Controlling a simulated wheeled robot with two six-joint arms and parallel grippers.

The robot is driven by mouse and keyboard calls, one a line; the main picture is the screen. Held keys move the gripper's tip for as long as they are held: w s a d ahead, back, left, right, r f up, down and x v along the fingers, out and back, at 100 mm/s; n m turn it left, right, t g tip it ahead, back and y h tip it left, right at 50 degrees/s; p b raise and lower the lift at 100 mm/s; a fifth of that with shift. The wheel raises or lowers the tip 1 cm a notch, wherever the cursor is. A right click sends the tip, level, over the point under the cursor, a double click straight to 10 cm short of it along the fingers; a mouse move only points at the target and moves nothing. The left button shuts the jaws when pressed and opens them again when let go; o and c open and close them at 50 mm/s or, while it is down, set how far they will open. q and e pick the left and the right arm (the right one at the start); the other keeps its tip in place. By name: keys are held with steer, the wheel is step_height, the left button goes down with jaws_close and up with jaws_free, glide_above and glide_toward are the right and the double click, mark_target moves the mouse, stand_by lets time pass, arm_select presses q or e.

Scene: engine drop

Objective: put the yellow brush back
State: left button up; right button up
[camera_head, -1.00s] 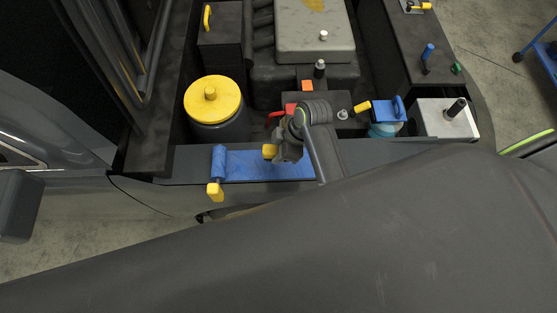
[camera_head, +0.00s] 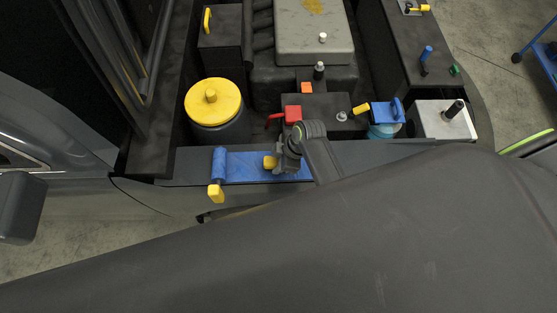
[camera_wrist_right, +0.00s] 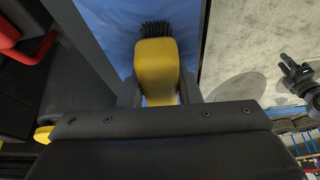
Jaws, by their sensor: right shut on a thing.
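The yellow brush (camera_head: 269,162) is in my right gripper (camera_head: 279,163), over the blue mat (camera_head: 245,167) on the near edge of the engine bay. In the right wrist view the yellow brush (camera_wrist_right: 157,62) has dark bristles pointing away from my wrist. There my right gripper (camera_wrist_right: 158,88) is shut on its yellow body, with the blue mat (camera_wrist_right: 105,25) behind it. I cannot tell whether the bristles touch the mat. My left gripper is not in view.
A yellow-capped reservoir (camera_head: 213,102) stands left of the gripper. A battery with a red terminal cover (camera_head: 292,114) lies behind it. A blue-capped bottle (camera_head: 385,115) stands to the right. A yellow-handled tool (camera_head: 216,193) hangs at the mat's left end.

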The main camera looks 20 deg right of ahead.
steer(key=shift+f, duration=0.2)
steer(key=o, duration=0.9)
steer(key=shift+r, duration=0.1)
steer(key=shift+r, duration=0.1)
steer(key=shift+d+r, duration=0.2)
steer(key=shift+r, duration=0.15)
steer(key=b+v, duration=0.2)
steer(key=v, duration=0.2)
steer(key=shift+s+d, duration=0.1)
steer(key=b+v, duration=0.1)
steer(key=v, duration=1.1)
steer(key=shift+s+r+b, duration=0.1)
steer(key=shift+r+b, duration=0.1)
steer(key=shift+b, duration=0.15)
